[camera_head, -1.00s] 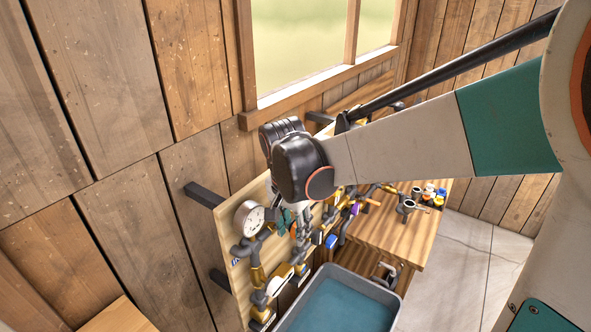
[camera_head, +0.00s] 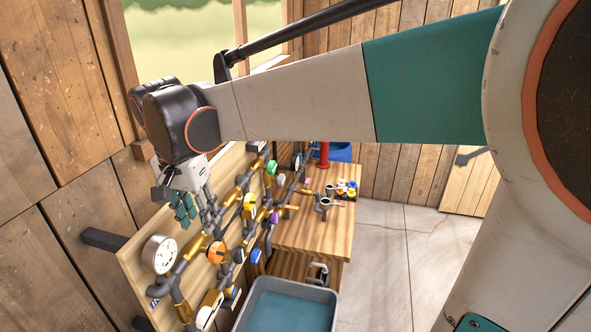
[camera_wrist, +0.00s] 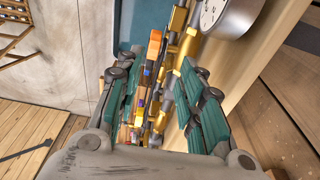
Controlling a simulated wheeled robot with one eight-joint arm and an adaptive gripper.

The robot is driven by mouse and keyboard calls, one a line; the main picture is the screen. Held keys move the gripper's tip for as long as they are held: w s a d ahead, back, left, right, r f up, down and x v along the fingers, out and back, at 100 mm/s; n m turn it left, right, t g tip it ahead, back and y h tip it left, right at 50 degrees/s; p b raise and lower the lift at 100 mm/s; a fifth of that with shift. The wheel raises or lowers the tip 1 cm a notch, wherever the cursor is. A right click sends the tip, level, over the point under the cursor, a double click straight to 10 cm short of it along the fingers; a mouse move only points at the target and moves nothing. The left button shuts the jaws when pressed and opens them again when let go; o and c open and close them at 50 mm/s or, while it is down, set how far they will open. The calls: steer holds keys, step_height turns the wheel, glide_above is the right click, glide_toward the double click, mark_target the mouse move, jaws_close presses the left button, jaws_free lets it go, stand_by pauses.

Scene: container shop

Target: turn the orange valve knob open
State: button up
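The orange valve knob (camera_head: 216,252) sits on the pipework of a wooden wall board (camera_head: 133,262), right of a pressure gauge (camera_head: 159,254). Its turn position is too small to tell. My gripper (camera_head: 187,212) hangs above and left of the knob in the head view, apart from it. In the wrist view its teal fingers (camera_wrist: 153,80) are spread with nothing held between them. An orange part (camera_wrist: 155,42) shows beyond the fingertips there; I cannot tell if it is the same knob. The gauge (camera_wrist: 214,12) is at the upper right there.
Other knobs sit close by on the pipes: white-and-yellow (camera_head: 249,206), green (camera_head: 271,167) and blue (camera_head: 255,256). A grey tub of water (camera_head: 290,306) stands below the board. A wooden bench (camera_head: 325,238) with small fittings is behind. Open floor (camera_head: 390,240) lies to the right.

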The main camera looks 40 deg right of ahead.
mark_target(215, 246)
steer(key=shift+g+y, duration=0.4)
steer(key=shift+y, duration=0.2)
steer(key=f, duration=0.4)
steer(key=d+f+b, duration=0.1)
steer(key=f, duration=0.3)
steer(key=d+f+b, duration=0.1)
steer(key=f, duration=0.3)
steer(key=shift+w+d, duration=0.1)
steer(key=shift+w, duration=0.1)
jaws_close()
